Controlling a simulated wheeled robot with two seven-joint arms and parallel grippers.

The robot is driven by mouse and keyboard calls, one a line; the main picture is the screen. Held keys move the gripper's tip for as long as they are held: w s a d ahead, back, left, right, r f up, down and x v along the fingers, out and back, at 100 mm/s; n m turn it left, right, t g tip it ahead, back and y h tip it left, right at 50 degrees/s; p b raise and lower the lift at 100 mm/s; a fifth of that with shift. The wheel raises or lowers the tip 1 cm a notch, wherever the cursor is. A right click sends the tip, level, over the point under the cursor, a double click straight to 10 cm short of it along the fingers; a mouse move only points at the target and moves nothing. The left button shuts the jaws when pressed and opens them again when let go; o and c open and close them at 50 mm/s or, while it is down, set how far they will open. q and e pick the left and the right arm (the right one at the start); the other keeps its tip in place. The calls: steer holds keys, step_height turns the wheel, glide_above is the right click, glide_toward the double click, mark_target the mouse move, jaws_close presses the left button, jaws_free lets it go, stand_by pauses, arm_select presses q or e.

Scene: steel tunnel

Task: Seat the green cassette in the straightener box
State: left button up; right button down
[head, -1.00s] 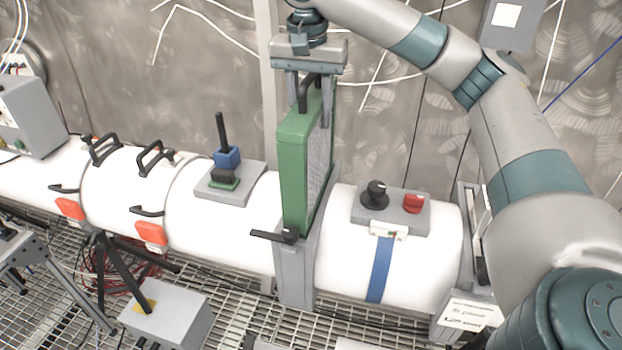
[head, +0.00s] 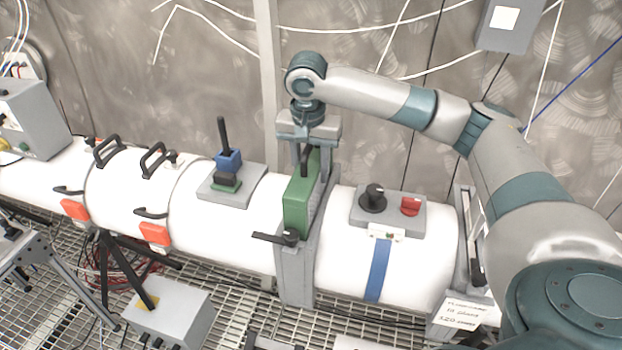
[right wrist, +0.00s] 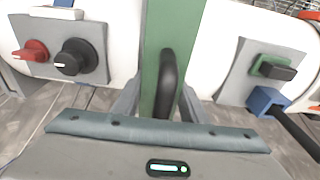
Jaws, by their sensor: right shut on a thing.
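The green cassette (head: 297,208) is upright, its lower part inside the grey straightener box (head: 296,275) set across the white duct. Its upper part stands above the box. My right gripper (head: 309,165) comes from above and is shut on the cassette's black handle; the handle (right wrist: 167,82) and green top edge (right wrist: 188,40) show between the fingers (right wrist: 160,105) in the right wrist view. A black lever (head: 276,238) sticks out to the left on the front of the box. How deep the cassette sits is hidden. My left gripper is not in view.
Left of the box, a grey plate (head: 243,193) carries a blue block (head: 228,160) with a black handle. Right of it, a panel has a black knob (head: 373,198) and a red knob (head: 410,206). A blue strap (head: 379,270) circles the duct. A metal wall stands behind.

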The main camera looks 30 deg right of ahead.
stand_by(0.3)
step_height(320, 180, down, 4)
steer(key=shift+f+p, duration=0.1)
steer(key=shift+p, duration=0.65)
steer(key=shift+f, duration=0.55)
